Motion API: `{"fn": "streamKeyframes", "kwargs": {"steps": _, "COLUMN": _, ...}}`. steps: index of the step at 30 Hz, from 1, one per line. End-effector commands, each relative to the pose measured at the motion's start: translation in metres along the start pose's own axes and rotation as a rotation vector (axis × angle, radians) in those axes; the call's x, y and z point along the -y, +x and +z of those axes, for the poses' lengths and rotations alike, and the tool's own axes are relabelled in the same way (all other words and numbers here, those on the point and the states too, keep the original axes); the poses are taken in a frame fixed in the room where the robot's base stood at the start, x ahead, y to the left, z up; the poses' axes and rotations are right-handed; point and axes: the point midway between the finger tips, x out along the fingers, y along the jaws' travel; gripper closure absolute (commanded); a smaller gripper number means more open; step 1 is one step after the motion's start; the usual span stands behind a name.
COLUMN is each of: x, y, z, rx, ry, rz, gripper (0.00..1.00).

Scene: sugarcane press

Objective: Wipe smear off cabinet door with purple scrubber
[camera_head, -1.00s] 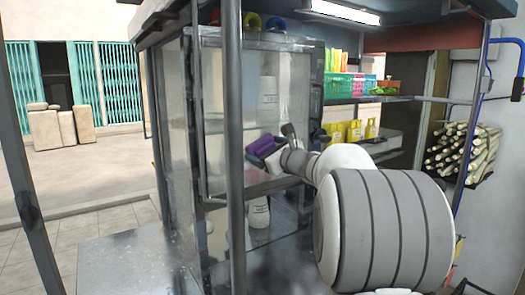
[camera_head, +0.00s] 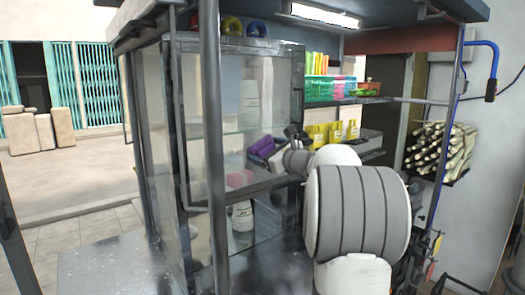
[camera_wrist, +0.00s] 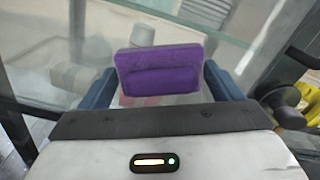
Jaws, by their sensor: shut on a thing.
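My gripper (camera_wrist: 160,85) is shut on the purple scrubber (camera_wrist: 160,72), with a blue finger on each side of it. In the head view the scrubber (camera_head: 262,147) is held in front of the glass cabinet door (camera_head: 203,150), at about mid-height near its right side. I cannot tell whether the scrubber touches the glass. The glass looks cloudy in places, and I cannot make out a distinct smear. My arm hides part of the cabinet's right side.
A metal post (camera_head: 214,170) stands in front of the cabinet. Cane stalks (camera_head: 440,150) sit farther right. A bottle (camera_head: 242,216) and a pink block (camera_head: 239,179) show behind the glass.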

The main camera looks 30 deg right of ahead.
Motion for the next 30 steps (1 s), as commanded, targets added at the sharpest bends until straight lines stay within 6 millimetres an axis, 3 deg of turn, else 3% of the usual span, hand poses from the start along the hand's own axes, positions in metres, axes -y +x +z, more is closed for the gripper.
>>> {"fn": "streamKeyframes", "kwargs": {"steps": 9, "x": 0.000, "y": -0.003, "z": 0.000, "rx": 0.000, "ry": 0.000, "rz": -0.001, "gripper": 0.33}}
{"fn": "streamKeyframes", "kwargs": {"steps": 24, "x": 0.000, "y": -0.052, "z": -0.001, "rx": 0.000, "ry": -0.001, "rz": -0.002, "gripper": 0.33}}
{"fn": "streamKeyframes", "kwargs": {"steps": 30, "x": 0.000, "y": -0.060, "z": 0.000, "rx": 0.000, "ry": 0.000, "rz": 0.000, "gripper": 0.33}}
